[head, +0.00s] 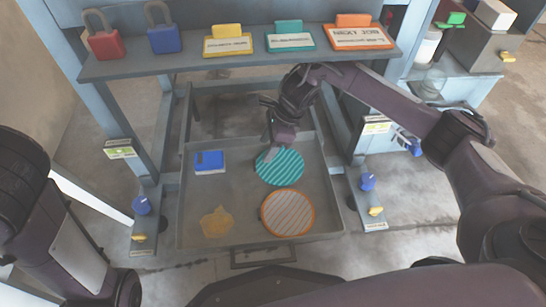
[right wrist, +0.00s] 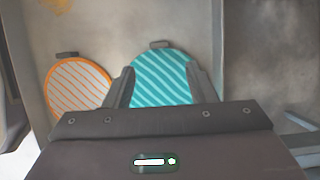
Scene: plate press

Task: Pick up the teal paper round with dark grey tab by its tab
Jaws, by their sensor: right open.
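The teal striped paper round (head: 282,168) lies flat in the grey tray (head: 187,225), behind the orange-rimmed round. In the right wrist view the teal round (right wrist: 160,82) shows between my fingers, with its dark grey tab (right wrist: 159,44) sticking out at its upper edge, beyond the fingertips. My right gripper (right wrist: 160,70) is open and empty, above the round. In the head view my right gripper (head: 270,152) hangs over the round's upper left edge, and I cannot make out the tab there. My left arm shows at the left, but its gripper does not.
An orange-rimmed striped round (head: 288,212) lies nearby, its own tab (right wrist: 67,54) showing in the wrist view. A blue block (head: 209,161) and a yellowish stain (head: 217,222) are in the tray. A shelf (head: 200,62) with padlocks and signs spans above. The tray's middle is clear.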

